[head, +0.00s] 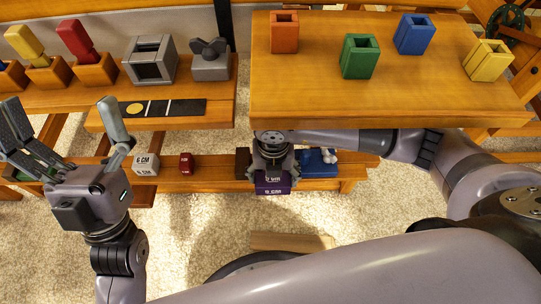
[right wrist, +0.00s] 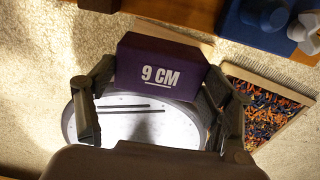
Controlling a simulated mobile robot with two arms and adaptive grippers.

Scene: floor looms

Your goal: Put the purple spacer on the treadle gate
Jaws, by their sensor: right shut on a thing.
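The purple spacer (head: 272,184), a block marked 9 CM, is in my right gripper (head: 272,168), just in front of the low bench in the head view. In the right wrist view the spacer (right wrist: 160,65) sits between the two fingers of the right gripper (right wrist: 160,100), its label facing the camera. My left gripper (head: 72,140) is open and empty at the left, its fingers spread wide. I cannot tell for sure which part is the treadle gate; a grey square frame (head: 138,68) stands on the upper left shelf.
A white 6 CM block (head: 146,165), a small red block (head: 186,164) and a blue piece (head: 318,163) are on the low bench (head: 220,178). Orange, green, blue and yellow hollow blocks stand on the right table (head: 300,105). A dark strip with a yellow dot (head: 160,108) lies left of centre.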

